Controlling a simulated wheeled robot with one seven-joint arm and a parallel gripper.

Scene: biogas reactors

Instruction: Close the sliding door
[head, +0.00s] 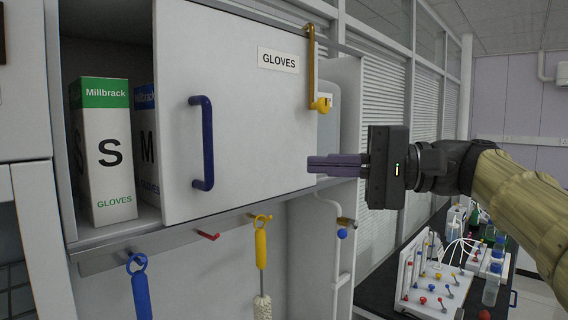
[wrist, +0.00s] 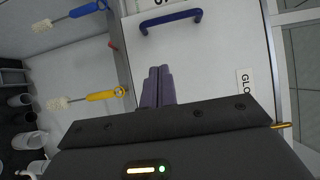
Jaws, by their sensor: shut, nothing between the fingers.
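The sliding door (head: 245,130) is a white panel labelled GLOVES, with a blue bar handle (head: 204,143) on its left side. It covers the middle and right of the wall cabinet, and the left part of the cabinet is uncovered. In the wrist view the door (wrist: 205,60) lies beyond my fingers, with the blue handle (wrist: 171,20) ahead of their tips. My gripper (head: 312,165) is shut and empty, near the door's right edge in the head view. I cannot tell if it touches the door. Its shut fingers (wrist: 158,75) also show in the wrist view.
Glove boxes (head: 104,150) stand in the uncovered left part. A brass lever (head: 312,70) with a yellow knob is at the door's upper right. Blue and yellow brushes (head: 261,245) hang from a rail below. A bench with reactor parts (head: 435,285) is at lower right.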

